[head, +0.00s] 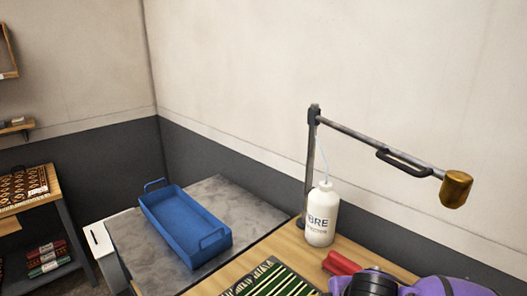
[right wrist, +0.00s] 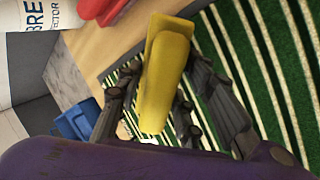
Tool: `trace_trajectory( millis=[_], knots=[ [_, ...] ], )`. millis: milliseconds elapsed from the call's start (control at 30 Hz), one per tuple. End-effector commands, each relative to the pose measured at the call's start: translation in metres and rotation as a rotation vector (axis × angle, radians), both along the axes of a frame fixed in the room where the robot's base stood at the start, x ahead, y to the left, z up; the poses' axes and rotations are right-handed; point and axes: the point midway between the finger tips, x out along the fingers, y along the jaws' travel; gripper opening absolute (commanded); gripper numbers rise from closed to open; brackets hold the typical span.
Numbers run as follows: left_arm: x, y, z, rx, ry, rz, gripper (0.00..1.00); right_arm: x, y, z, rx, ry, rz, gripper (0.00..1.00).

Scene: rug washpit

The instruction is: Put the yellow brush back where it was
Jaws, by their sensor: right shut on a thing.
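The yellow brush (right wrist: 166,72) shows in the right wrist view. It is a long yellow block, tilted, between the dark fingers of my right gripper (right wrist: 163,90), which is shut on it. A green-and-cream striped rug (right wrist: 247,65) lies behind and below the brush; I cannot tell whether they touch. In the head view only part of my purple right arm shows at the bottom right, and the brush is out of sight. My left gripper is in neither view.
A blue tray (head: 168,232) sits on a grey slab (head: 135,240). A white bottle (head: 321,228) and a red object (head: 341,263) stand by the rug on the wooden table (head: 245,262). A lamp-like arm (head: 365,142) reaches over them.

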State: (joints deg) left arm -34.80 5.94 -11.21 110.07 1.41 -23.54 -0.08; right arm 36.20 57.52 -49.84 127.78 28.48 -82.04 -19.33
Motion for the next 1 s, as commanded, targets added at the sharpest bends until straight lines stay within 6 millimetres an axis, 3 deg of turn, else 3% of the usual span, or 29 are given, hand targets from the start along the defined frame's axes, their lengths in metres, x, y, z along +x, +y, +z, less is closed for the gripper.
trace_trajectory(
  millis=[367, 633, 767, 867, 1000],
  knots=[
    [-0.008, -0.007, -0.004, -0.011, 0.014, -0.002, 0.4, -0.05, 0.018, -0.017, 0.001, -0.005, -0.641, 0.06],
    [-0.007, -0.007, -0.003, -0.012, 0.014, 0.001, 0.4, -0.08, 0.02, -0.013, -0.001, -0.008, -1.141, 0.06],
    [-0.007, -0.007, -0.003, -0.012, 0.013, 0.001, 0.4, -0.091, 0.015, -0.001, 0.002, -0.012, -1.399, 0.06],
    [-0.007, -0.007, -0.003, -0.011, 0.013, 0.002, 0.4, -0.092, 0.004, 0.02, 0.008, -0.016, -1.589, 0.06],
    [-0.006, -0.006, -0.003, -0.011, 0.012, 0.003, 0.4, -0.082, -0.006, 0.051, 0.01, -0.013, -1.641, 0.06]
  ],
)
